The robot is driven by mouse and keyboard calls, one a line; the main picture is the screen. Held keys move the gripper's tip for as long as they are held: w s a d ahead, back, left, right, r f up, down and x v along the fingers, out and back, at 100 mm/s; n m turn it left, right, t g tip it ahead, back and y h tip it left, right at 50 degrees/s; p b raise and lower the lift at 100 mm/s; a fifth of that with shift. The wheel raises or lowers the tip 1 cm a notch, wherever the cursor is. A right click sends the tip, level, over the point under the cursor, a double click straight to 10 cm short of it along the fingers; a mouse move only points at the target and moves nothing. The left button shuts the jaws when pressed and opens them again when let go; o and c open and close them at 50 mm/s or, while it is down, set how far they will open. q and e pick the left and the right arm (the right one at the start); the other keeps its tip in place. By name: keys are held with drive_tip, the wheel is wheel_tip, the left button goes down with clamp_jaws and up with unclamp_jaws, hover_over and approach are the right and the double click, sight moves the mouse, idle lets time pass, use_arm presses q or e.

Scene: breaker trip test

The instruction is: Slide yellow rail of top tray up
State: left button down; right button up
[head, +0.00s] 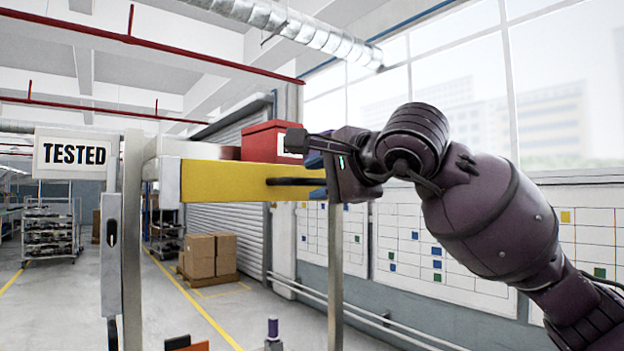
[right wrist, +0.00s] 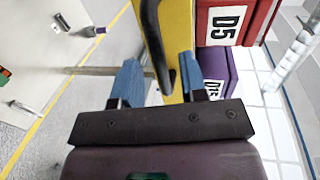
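The yellow rail (head: 225,182) runs level across the front of the top tray in the head view, with a black bar handle (head: 293,181) near its right end. My right gripper (head: 318,176) is at that right end, over the handle. In the right wrist view the two blue fingers (right wrist: 158,82) stand apart. The black handle (right wrist: 160,50) and the yellow rail (right wrist: 178,28) reach into the gap between them. I cannot tell whether a finger touches the handle. My left gripper is not in view.
A red box (head: 264,141) sits on the tray; the right wrist view shows it marked D5, beside a purple box (right wrist: 217,66). A grey post (head: 334,270) stands below the gripper. A TESTED sign (head: 75,153) is at left. Cardboard boxes (head: 208,254) are farther back.

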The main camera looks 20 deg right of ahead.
drive_tip(key=shift+x, duration=1.25)
clamp_jaws()
